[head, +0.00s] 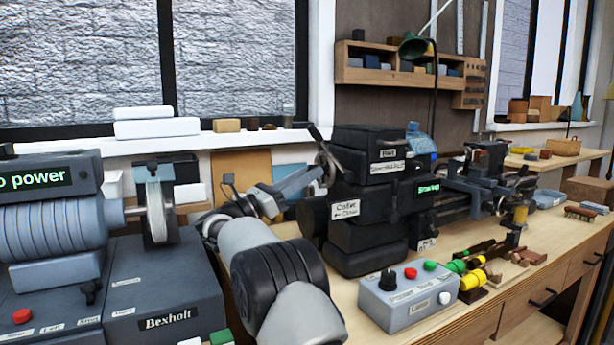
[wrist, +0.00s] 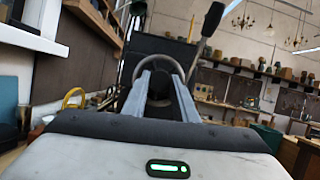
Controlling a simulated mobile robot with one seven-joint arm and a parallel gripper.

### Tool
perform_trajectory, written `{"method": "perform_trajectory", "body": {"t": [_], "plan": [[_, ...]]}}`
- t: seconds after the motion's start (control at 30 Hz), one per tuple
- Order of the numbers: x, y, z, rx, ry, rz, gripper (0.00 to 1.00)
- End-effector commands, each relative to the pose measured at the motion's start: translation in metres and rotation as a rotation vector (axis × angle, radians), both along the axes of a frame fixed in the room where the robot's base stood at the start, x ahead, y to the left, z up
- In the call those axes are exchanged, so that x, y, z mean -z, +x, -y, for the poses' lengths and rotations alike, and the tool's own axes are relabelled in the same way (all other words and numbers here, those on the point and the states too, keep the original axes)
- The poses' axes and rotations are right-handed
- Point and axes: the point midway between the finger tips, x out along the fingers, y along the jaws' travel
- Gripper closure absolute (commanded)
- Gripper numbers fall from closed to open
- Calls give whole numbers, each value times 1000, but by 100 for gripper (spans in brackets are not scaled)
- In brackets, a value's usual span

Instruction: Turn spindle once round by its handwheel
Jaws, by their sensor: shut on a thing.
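The lathe headstock is a stack of black boxes (head: 365,215) on the bench, with labels and a small green display. The handwheel (head: 326,158) is on its left side, partly hidden by my gripper. In the wrist view the handwheel's grey rim (wrist: 158,63) arcs above my fingers, around a dark hub. My gripper (head: 318,174) reaches in from the left, with its grey fingers at the wheel. In the wrist view the fingers of my gripper (wrist: 160,74) converge at the wheel, shut on it. The exact contact and the spindle inside the headstock are hidden.
A black-knobbed lever (wrist: 213,19) sticks up beside the wheel. A grey control box (head: 408,292) with red and green buttons stands in front of the headstock. A grey machine marked Bexholt (head: 165,290) is at left. Tools and small parts crowd the bench to the right.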

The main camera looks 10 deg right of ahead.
Motion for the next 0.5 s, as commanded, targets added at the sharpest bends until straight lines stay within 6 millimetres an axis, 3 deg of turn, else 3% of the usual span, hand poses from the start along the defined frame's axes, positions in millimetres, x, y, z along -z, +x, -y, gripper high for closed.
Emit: {"method": "perform_trajectory", "body": {"t": [0.5], "plan": [[0,2,-1,2,82,245,97]]}}
